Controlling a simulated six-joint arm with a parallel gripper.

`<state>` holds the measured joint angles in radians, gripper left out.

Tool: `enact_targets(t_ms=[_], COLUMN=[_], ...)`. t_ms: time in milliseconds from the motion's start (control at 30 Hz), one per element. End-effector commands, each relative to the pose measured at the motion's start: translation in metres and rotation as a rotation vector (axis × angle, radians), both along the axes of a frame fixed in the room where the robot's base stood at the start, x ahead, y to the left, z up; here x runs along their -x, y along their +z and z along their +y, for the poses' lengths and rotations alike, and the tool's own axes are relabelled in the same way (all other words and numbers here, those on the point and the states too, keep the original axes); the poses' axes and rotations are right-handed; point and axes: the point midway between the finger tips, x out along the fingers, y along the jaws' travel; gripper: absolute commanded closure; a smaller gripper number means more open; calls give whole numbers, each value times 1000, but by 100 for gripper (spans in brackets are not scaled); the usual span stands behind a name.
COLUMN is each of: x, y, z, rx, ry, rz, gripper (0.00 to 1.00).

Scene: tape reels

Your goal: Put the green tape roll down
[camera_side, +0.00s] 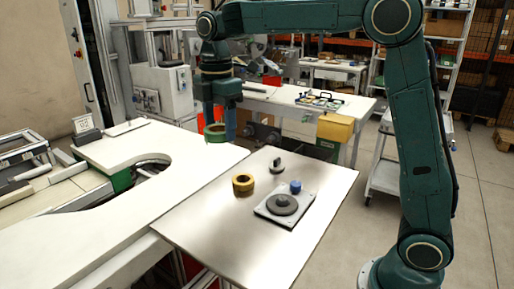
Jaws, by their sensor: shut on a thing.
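The green tape roll (215,137) hangs at the lower end of my gripper (213,122), near the upper middle of the side view. My gripper is shut on it and points down. The roll appears to be above the far edge of the white worktop, apart from the surface; its exact height is hard to tell. The fingers are small in this view, and the grip on the roll is partly hidden.
A yellow tape roll (243,184) sits on the metal table (205,228). Right of it is a grey plate (263,209) with a dark disc (283,204) and a blue knob (295,187). A small black-and-white object (277,168) stands behind. The white worktop (120,200) has a rounded cutout.

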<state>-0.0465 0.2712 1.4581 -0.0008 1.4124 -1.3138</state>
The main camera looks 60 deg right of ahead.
Motion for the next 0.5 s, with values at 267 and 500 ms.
enact_targets(t_ms=[267, 500], x=[39, 86], y=[20, 35], z=[-34, -63], rx=[0, 0], ry=[6, 18], rz=[-3, -3], gripper=[64, 64])
